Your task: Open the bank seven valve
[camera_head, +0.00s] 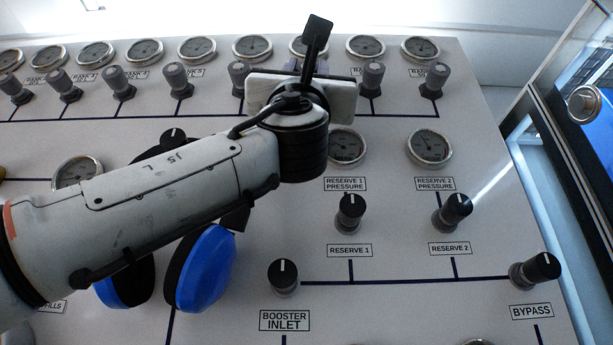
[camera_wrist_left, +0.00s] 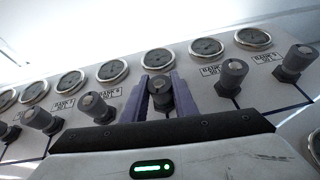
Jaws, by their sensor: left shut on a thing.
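A row of grey valve knobs runs along the top of the panel (camera_head: 400,105), each near a round gauge. My left gripper (camera_head: 302,82) is at this row, right of the centre, and its body hides the knob there in the head view. In the left wrist view, the purple fingers of my left gripper (camera_wrist_left: 161,80) stand on either side of one grey valve knob (camera_wrist_left: 160,92), shut on it. The small bank labels are too blurred to read surely, so I cannot confirm this knob's number. My right gripper is not in view.
Neighbouring grey knobs stand close on the left (camera_head: 240,75) and right (camera_head: 372,76). Blue ear defenders (camera_head: 203,268) hang on the panel behind my left arm. Lower black knobs include reserve 1 (camera_head: 350,211), reserve 2 (camera_head: 455,209), booster inlet (camera_head: 283,276) and bypass (camera_head: 537,268).

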